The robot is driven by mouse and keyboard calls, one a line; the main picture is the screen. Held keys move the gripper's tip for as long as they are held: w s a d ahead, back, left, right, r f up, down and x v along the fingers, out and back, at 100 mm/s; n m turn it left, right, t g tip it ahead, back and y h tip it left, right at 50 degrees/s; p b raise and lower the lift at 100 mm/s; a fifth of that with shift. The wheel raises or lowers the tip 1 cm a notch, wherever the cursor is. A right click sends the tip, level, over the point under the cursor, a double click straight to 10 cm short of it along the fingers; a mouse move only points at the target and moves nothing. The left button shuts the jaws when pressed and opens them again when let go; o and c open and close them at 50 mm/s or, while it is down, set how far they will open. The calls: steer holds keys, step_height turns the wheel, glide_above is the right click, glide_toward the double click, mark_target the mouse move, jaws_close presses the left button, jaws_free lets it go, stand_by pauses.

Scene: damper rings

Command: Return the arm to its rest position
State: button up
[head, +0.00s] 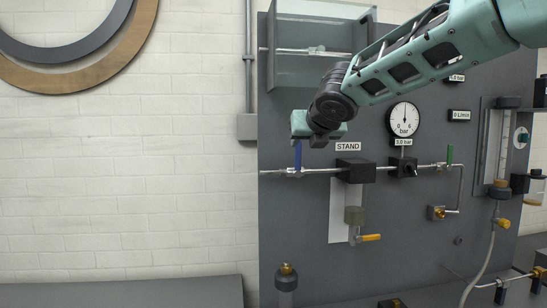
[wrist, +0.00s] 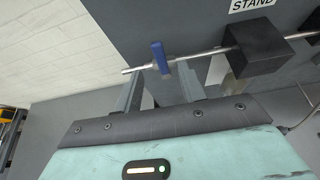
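My gripper (head: 316,128) is in front of the grey panel, just above and beside the blue lever (head: 298,156) on the left end of the pipe. In the wrist view, my gripper (wrist: 160,84) shows two fingers spread with a gap between them and nothing held. The blue lever (wrist: 160,57) stands beyond the fingertips, and I cannot tell its exact distance from them. In the head view, my fingers are mostly hidden behind the gripper body. My arm (head: 430,52) reaches in from the upper right.
The panel carries a round gauge (head: 404,119), a black block (head: 355,170) under the STAND label, a green lever (head: 449,154) and a flow tube (head: 495,145). A clear shield (head: 310,75) sits behind my arm.

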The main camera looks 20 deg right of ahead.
steer(key=s+a+f+m+g+y, duration=0.2)
steer(key=s+a+f+m+g, duration=0.1)
steer(key=s+a+f+m, duration=0.45)
steer(key=s+a+f+m+g+y, duration=0.25)
steer(key=s+a+f+m, duration=0.25)
steer(key=a+f, duration=0.5)
steer(key=s+a+f+m+g, duration=0.2)
steer(key=s+f+m, duration=0.4)
steer(key=s, duration=0.4)
steer(key=s+a+f+m+g, duration=0.2)
steer(key=s+f+m+g, duration=0.3)
steer(key=s, duration=0.6)
steer(key=shift+s+a+f+m, duration=0.25)
steer(key=shift+a+f+m, duration=0.15)
steer(key=shift+f+m, duration=0.45)
